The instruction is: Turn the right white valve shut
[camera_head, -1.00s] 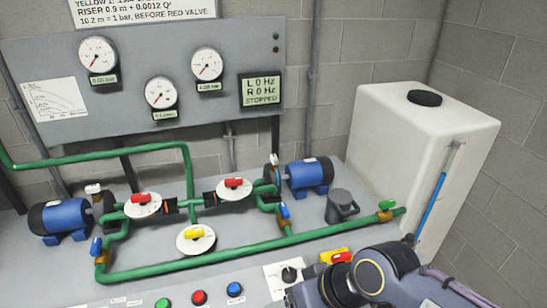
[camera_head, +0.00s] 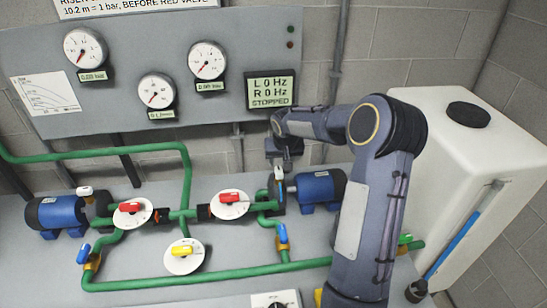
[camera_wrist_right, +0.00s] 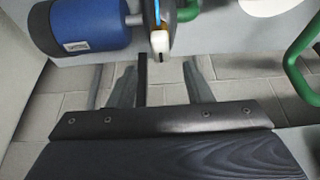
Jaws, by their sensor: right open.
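The right white valve (camera_head: 278,173) is a small white handle on top of the right pump, beside the blue motor (camera_head: 318,188). In the right wrist view the white handle (camera_wrist_right: 160,42) is near the top centre, with the blue motor (camera_wrist_right: 82,28) to its left. My right gripper (camera_head: 283,163) is just above and behind the valve and partly hidden by its own wrist. It is open and empty, with a visible gap to the handle in the wrist view. My left gripper is not in view.
Green pipes (camera_head: 210,278) with red, yellow and blue valves lie left of and in front of the pump. A gauge panel (camera_head: 120,65) stands behind. A white tank (camera_head: 470,150) is at the right. The left pump has another white handle (camera_head: 84,190).

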